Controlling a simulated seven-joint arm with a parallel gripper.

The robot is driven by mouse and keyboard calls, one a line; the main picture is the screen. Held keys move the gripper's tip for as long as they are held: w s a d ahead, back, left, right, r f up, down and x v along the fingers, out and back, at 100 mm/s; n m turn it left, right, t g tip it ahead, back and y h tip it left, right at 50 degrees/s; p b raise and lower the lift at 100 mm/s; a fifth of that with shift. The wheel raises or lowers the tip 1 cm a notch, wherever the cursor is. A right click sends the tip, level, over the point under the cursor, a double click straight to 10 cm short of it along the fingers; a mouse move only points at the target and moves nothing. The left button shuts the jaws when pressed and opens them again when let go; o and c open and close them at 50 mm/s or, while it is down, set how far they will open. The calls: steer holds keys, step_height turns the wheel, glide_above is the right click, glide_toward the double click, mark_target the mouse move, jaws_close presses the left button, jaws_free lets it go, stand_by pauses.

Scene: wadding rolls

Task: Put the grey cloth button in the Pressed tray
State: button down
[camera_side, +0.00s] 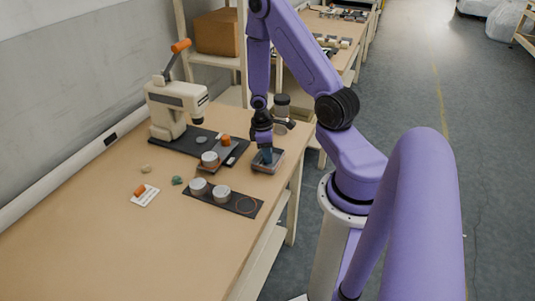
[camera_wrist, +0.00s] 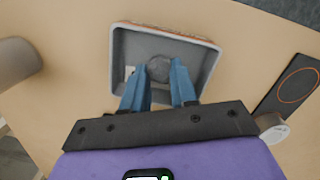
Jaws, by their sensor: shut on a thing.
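My gripper (camera_side: 267,155) is over a small grey tray (camera_side: 277,168) near the table's right edge, with its fingers reaching down inside the rim. In the wrist view, my gripper's blue fingers (camera_wrist: 159,78) are shut on the grey cloth button (camera_wrist: 159,67), a round grey disc at the fingertips. The tray (camera_wrist: 205,62) surrounds it there, with an orange-brown rim and a pale label inside. I cannot read the label or tell whether the button touches the tray floor. The button is hidden in the side view.
A cream press (camera_side: 178,103) with an orange-tipped lever stands on a dark mat at the back left. A dark strip (camera_side: 232,200) in front holds two pale rolls and an orange ring. A jar (camera_side: 282,112) stands behind my gripper.

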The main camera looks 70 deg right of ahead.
steer(key=shift+f, duration=0.25)
steer(key=c, duration=0.9)
jaws_free()
steer(key=shift+w+r, duration=0.65)
steer(key=shift+r, duration=5.25)
steer(key=w+a+r+n, duration=0.2)
steer(key=a+r, duration=0.2)
steer(key=a, duration=0.6)
steer(key=shift+s+a+r+n+t+y, duration=0.2)
steer(key=shift+s+a+r+n, duration=0.95)
steer(key=shift+s+a, duration=1.6)
steer(key=shift+s+a+r+n+t+y, duration=0.2)
steer(key=shift+s+a+r+n, duration=0.95)
steer(key=shift+s+a, duration=1.6)
steer(key=shift+s+a+r+n+t+y, duration=0.1)
steer(key=shift+s+a+r+n+t, duration=0.45)
steer(key=shift+s+a+r, duration=1.6)
